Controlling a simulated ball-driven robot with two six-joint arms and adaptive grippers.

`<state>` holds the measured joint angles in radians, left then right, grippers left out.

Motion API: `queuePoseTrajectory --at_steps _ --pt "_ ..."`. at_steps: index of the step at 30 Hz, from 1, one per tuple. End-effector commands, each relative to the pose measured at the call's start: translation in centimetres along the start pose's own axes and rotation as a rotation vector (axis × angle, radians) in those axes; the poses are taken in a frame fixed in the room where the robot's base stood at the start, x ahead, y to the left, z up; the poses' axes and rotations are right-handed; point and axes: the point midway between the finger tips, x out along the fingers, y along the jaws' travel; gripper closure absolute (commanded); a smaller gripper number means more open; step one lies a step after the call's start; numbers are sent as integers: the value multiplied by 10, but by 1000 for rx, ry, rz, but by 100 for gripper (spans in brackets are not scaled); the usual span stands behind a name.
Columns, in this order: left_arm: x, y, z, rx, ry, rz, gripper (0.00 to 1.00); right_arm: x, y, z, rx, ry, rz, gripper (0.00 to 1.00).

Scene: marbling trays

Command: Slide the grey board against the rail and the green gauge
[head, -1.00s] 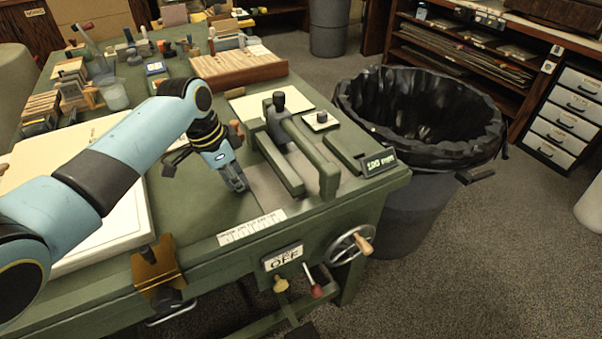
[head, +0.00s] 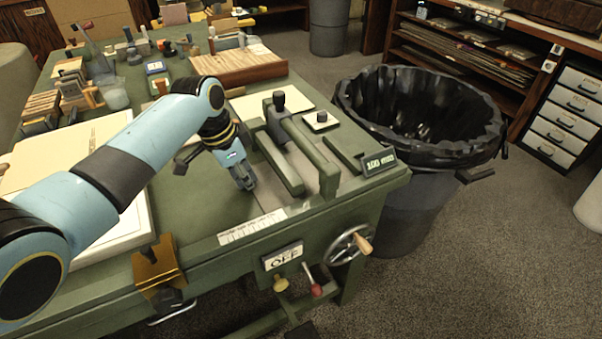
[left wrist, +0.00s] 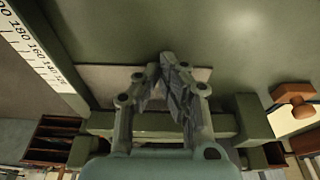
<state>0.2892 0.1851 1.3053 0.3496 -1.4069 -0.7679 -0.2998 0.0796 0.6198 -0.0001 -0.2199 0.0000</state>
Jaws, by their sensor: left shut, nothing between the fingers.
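The grey board (head: 268,192) lies flat on the green bench top, partly hidden by my left gripper. It also shows in the left wrist view (left wrist: 103,80), behind the fingers. A green bar that looks like the rail (head: 283,168) runs along the board's right side; I cannot tell whether they touch. A second green bar with a dark knob, perhaps the green gauge (head: 318,160), stands further right. My left gripper (head: 248,185) is shut and empty, pointing down at the board's left side. Its fingertips also show in the left wrist view (left wrist: 168,72). My right gripper is not in view.
A white scale strip (head: 252,227) lies along the bench's front edge. A cream tray (head: 125,235) is left of the gripper. A green block with a label (head: 378,162) stands at the right edge, near a lined bin (head: 420,190). Bare green bench lies left of the gripper.

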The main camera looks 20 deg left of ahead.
Motion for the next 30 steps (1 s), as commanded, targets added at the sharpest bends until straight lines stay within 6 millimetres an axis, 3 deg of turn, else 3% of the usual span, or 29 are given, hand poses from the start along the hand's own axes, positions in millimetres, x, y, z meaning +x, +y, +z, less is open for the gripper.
queuePoseTrajectory --at_steps 30 --pt "4 6 -15 0 1 2 100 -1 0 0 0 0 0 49"
